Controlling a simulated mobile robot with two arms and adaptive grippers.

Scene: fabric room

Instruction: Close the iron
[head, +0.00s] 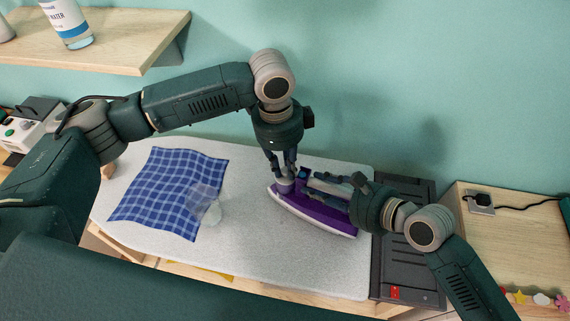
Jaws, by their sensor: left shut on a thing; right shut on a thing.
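The purple iron (318,214) lies on its pale soleplate on the grey ironing board (270,260), near the board's right end. My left gripper (284,178) reaches down from above and is shut on the iron at its left, front end. My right gripper (306,182) comes in from the right and is shut on a part at the top of the iron, close beside the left fingers. The fingers cover much of the iron's top, so its cap and opening cannot be made out.
A blue checked cloth (165,192) lies on the board's left half. A clear cup (203,203) is at its right edge. A dark case (408,262) stands right of the board. A wooden shelf (110,50) with a water bottle (68,22) hangs upper left. A socket (480,201) is at right.

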